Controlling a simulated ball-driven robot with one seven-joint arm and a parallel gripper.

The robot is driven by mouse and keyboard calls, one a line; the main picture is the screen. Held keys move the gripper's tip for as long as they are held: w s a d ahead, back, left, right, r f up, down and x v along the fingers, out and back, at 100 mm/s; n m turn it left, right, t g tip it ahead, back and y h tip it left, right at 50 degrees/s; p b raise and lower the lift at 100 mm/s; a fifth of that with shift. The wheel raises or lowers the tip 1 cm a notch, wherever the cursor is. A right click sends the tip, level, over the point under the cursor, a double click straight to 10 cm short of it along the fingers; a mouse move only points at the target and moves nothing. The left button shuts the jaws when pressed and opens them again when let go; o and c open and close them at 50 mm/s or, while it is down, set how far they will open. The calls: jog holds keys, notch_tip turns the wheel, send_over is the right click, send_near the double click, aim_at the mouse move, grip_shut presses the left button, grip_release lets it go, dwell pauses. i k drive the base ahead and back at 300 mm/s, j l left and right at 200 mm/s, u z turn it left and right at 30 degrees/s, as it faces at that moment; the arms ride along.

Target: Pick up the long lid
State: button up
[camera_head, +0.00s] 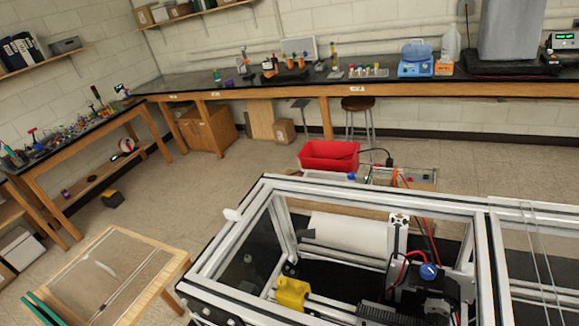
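A large light-grey extrusion frame (245,229) fills the lower right, with open bays and dark inner surfaces. A long, narrow clear panel (537,243) lies across the frame's right part, slanting toward the bottom right; it may be the long lid, but I cannot tell for sure. Its near end is cut off by the picture edge. My gripper is not in view.
Inside the frame are a white cylinder (350,233), a yellow part (292,292) and wired machinery (415,285). A wooden-framed table (150,255) stands at lower left. A red bin (328,155) is behind the frame. Benches (340,88) line the walls. Open floor (215,185) lies left of the frame.

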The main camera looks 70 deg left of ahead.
aim_at(118, 267)
jog(key=u, duration=3.2)
jog(key=z, duration=1.6)
jog(key=k+j, duration=0.1)
jog(key=j, duration=0.35)
jog(key=k+j, duration=0.1)
jog(key=j, duration=0.8)
jog(key=k+j, duration=0.15)
jog(key=j, duration=0.35)
jog(key=k+j, duration=0.1)
jog(key=j, duration=0.35)
jog(key=i+j, duration=0.15)
jog(key=j, duration=0.2)
jog(key=i+j, duration=0.2)
jog(key=j, duration=0.15)
jog(key=i+j, duration=0.15)
jog(key=j, duration=0.15)
jog(key=i+j, duration=0.2)
jog(key=j, duration=0.15)
jog(key=i+j, duration=0.15)
jog(key=j, duration=0.2)
